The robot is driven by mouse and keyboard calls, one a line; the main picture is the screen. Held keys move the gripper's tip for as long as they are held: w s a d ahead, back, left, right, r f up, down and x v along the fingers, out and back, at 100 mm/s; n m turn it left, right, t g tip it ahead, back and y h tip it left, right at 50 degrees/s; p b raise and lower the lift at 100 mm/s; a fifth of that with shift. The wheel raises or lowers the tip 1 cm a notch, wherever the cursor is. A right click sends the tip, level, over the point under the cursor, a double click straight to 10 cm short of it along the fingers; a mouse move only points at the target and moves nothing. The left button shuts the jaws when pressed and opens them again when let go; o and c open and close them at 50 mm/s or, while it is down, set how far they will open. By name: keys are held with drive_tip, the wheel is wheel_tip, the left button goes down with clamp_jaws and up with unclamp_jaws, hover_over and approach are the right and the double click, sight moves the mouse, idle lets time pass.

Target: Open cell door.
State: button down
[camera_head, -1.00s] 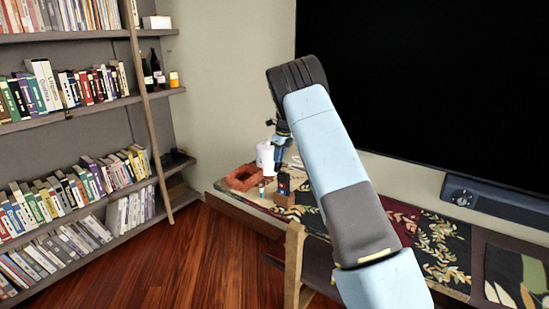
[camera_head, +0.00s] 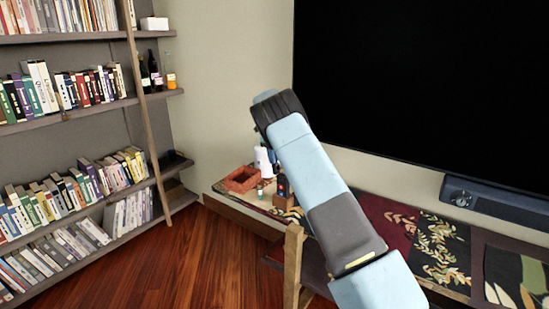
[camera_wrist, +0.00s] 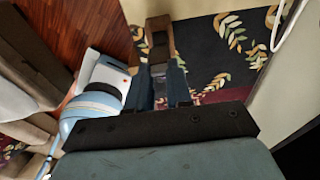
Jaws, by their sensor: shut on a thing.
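My gripper (camera_wrist: 161,84) is in the wrist view, its two dark fingers close together around a narrow grey part of a small brown wooden piece (camera_wrist: 157,29). How far the fingers reach along it is hard to tell. In the head view a small box (camera_head: 283,200) with a wooden base and a dark, partly red upper part stands on the patterned low surface, just beside my arm. My arm hides most of my gripper there. I cannot make out a cell door or its hinge, nor whether any door is open.
An orange-red open tray (camera_head: 241,180) and a white roll (camera_head: 263,160) are left of the box. A bookshelf (camera_head: 60,120) with a leaning wooden pole (camera_head: 146,110) stands at the left. A large black screen (camera_head: 430,80) and a soundbar (camera_head: 500,205) are at the right.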

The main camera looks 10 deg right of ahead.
drive_tip(key=shift+s+f, duration=0.1)
drive_tip(key=shift+f, duration=0.4)
drive_tip(key=c, duration=1)
unclamp_jaws()
drive_tip(key=shift+r, duration=0.1)
wheel_tip(320, 180, up, 14)
drive_tip(key=w+a, duration=0.1)
drive_tip(key=shift+w+a, duration=0.35)
drive_tip(key=shift+w, duration=0.05)
drive_tip(key=shift+r, duration=0.1)
